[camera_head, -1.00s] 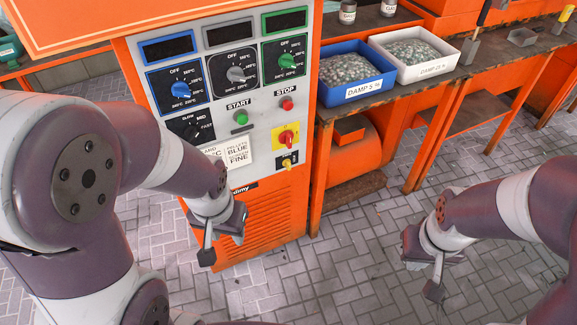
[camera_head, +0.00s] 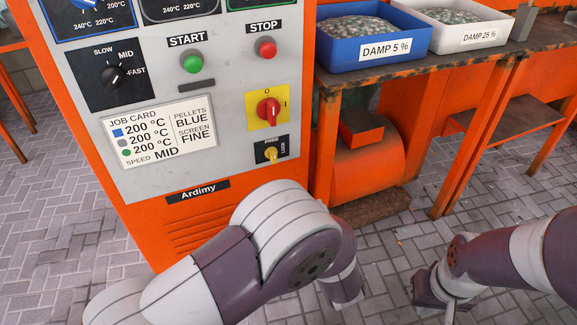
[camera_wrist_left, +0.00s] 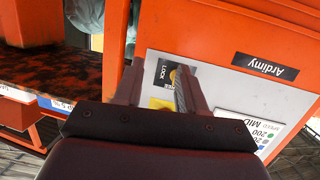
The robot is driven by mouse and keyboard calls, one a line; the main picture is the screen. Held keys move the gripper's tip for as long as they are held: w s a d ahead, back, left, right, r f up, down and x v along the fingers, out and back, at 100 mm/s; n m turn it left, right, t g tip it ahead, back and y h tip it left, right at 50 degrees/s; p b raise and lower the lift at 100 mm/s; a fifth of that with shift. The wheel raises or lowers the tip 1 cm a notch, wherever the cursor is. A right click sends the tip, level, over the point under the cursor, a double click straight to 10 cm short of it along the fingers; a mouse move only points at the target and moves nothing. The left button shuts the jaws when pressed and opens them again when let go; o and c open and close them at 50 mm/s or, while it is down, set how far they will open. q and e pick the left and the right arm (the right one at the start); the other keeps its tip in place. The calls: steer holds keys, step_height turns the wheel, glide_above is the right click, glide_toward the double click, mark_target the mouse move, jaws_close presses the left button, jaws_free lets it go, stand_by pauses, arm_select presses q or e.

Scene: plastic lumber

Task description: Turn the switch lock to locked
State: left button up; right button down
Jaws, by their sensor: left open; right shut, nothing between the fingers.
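The switch lock is a small black plate (camera_head: 271,152) low on the machine's grey panel, with a yellow knob (camera_head: 271,154). FREE is printed above the knob and LOCK to its right; the knob appears turned toward FREE. In the left wrist view the plate (camera_wrist_left: 162,72) is upside down, between and beyond the fingers, partly covered by one. My left gripper (camera_wrist_left: 155,78) is open and empty, facing the panel; I cannot tell if it touches. Its fingers are hidden in the head view. My right gripper (camera_head: 440,300) is shut and empty, low at the right.
A red rotary switch on a yellow plate (camera_head: 252,118) sits just above the lock. Green START (camera_head: 192,62) and red STOP (camera_head: 265,47) buttons are higher. A workbench (camera_head: 400,68) with a blue bin (camera_head: 340,62) and a white bin (camera_head: 450,45) stands to the right.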

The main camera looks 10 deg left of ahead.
mark_target(274, 156)
arm_select(q)
steer(key=a+r+n+t+y, duration=0.1)
steer(key=a+r+n+y, duration=0.1)
steer(key=a+r+y, duration=0.25)
steer(key=shift+h, duration=0.35)
steer(key=b+x, duration=0.1)
steer(key=x, duration=0.2)
steer(key=b+x, duration=0.1)
steer(key=x, duration=0.2)
steer(key=b+x, duration=0.2)
steer(key=x, duration=0.2)
steer(key=shift+w+d+r, duration=0.2)
steer(key=shift+w+r, duration=0.1)
steer(key=shift+w+a+r, duration=0.15)
steer(key=shift+w+a, duration=0.1)
steer(key=shift+w, duration=0.15)
steer(key=c, duration=0.7)
steer(key=shift+s+d+r, duration=0.1)
jaws_close()
arm_select(e)
step_height(274, 156, down, 3)
steer(key=shift+s+f, duration=0.1)
steer(key=shift+f, duration=0.05)
